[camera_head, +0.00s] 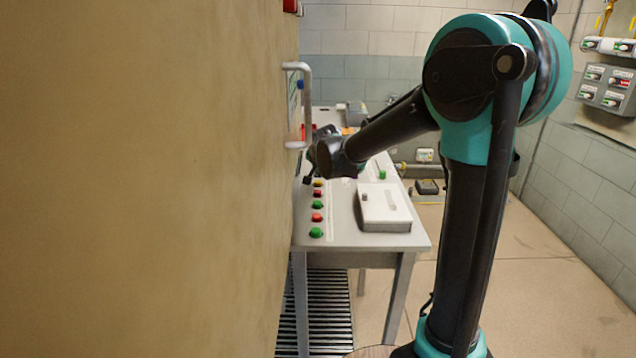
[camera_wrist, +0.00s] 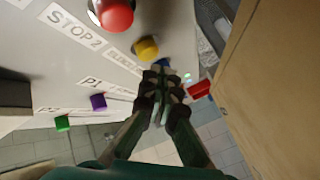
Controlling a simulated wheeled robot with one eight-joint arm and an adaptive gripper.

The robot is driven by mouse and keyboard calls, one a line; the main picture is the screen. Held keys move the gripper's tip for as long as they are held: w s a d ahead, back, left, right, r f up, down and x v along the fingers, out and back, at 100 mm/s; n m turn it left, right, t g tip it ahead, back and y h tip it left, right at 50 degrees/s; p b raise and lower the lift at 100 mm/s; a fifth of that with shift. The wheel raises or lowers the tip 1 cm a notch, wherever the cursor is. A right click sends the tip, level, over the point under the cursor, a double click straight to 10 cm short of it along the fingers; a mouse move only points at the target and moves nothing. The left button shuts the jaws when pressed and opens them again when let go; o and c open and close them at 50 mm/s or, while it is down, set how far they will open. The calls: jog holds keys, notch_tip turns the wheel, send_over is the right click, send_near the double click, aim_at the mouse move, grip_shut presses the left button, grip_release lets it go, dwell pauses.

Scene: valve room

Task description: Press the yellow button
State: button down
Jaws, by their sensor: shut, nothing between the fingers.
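The yellow button (camera_wrist: 146,48) shows in the wrist view on a pale panel, above and left of my gripper, next to a large red button. My gripper (camera_wrist: 168,78) is shut and empty, with its fingertips close to the yellow button in the picture; I cannot tell whether they touch anything. In the head view my gripper (camera_head: 318,158) is small and partly hidden by my arm, over the far part of the table. A small yellowish button (camera_head: 318,183) stands in the row there; I cannot tell if it is the same one.
The large red button (camera_wrist: 115,13), a purple button (camera_wrist: 98,101) and a green button (camera_wrist: 62,122) are nearby. In the head view a white box (camera_head: 384,207) sits on the table (camera_head: 375,241). A tan wall (camera_head: 140,180) closes the left; a light handle (camera_head: 307,105) sticks out.

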aim_at(318, 182)
jog(key=shift+f, duration=0.2)
dwell(0.7)
jog(key=shift+f, duration=0.2)
jog(key=shift+f, duration=0.5)
dwell(0.7)
jog(key=shift+r, duration=0.9)
jog(key=shift+r, duration=2.5)
